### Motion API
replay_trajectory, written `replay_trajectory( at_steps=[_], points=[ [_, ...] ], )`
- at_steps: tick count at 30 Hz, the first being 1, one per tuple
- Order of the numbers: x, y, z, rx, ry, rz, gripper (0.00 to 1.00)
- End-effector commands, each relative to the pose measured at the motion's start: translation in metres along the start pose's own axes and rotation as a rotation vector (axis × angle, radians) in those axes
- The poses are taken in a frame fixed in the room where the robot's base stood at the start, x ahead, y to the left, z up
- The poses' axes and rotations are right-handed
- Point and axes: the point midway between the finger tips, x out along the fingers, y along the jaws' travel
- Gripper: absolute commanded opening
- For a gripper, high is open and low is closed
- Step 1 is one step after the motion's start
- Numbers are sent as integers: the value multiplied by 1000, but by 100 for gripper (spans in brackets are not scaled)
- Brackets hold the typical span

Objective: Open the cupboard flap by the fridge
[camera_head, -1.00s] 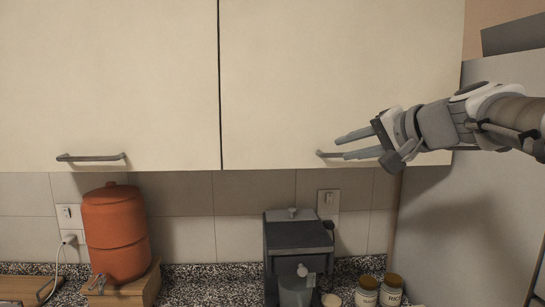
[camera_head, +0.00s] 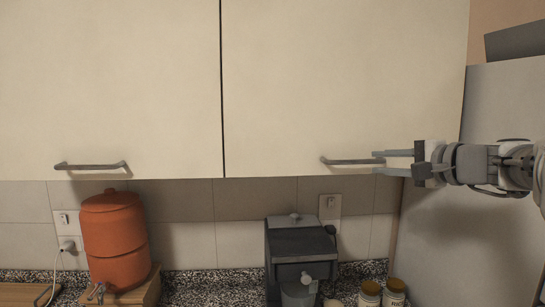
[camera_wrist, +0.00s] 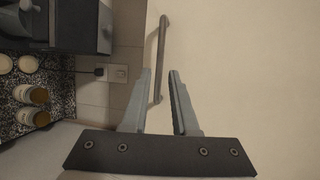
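The cupboard flap by the fridge (camera_head: 345,80) is a cream panel at the upper right and hangs closed, level with its neighbour. Its grey bar handle (camera_head: 345,162) runs along the lower edge; it also shows in the wrist view (camera_wrist: 162,50). My gripper (camera_head: 376,162) is open at the handle's right end, with one finger above and one below it in the head view. In the wrist view my gripper (camera_wrist: 158,72) has the handle's near end between its spread fingers. I cannot tell whether either finger touches it.
The grey fridge (camera_head: 440,225) stands at the right, beside my arm. A second cream flap (camera_head: 110,80) with its own handle is at the left. An orange water container (camera_head: 114,240), a dark machine (camera_head: 300,245) and jars (camera_head: 369,293) stand on the speckled counter below.

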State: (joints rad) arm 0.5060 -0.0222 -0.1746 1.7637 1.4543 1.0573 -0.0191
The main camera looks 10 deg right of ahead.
Motion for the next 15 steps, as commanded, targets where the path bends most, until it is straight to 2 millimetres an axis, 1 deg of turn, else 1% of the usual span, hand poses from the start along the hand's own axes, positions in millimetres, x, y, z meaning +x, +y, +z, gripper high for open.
replay_trajectory(
  at_steps=[1,6,10,15],
  points=[
    [12,-2,1,2,-4,1,27],
    [45,-1,1,2,-3,1,27],
    [64,-1,1,0,-2,1,27],
    [75,0,0,0,0,1,27]
  ],
)
